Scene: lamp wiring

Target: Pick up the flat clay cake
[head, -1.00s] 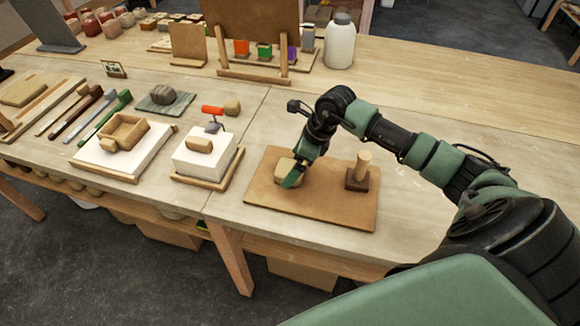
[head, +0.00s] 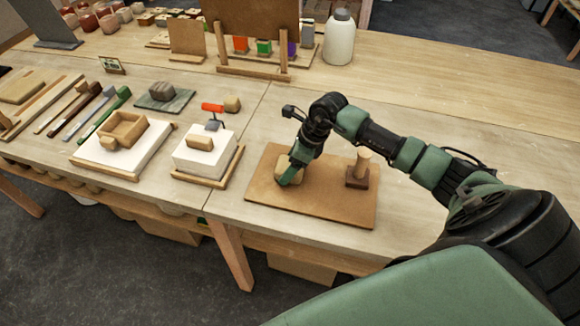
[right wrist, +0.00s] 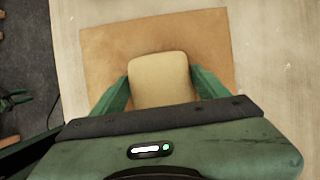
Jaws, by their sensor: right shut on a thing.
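The flat clay cake (head: 287,166) is a pale tan, rounded block on the left part of a brown board (head: 325,205). In the right wrist view the cake (right wrist: 160,79) sits between the two green fingers of my right gripper (right wrist: 160,92), over the board (right wrist: 215,45). My right gripper (head: 290,173) is shut on the cake's sides. I cannot tell any gap between cake and board. The gripper hides part of the cake in the head view.
A wooden stamp-like block with an upright peg (head: 361,168) stands on the board, right of the cake. Left are a white block (head: 205,158) on a wooden base and a white slab (head: 122,155) with a wooden frame. The table right of the board is clear.

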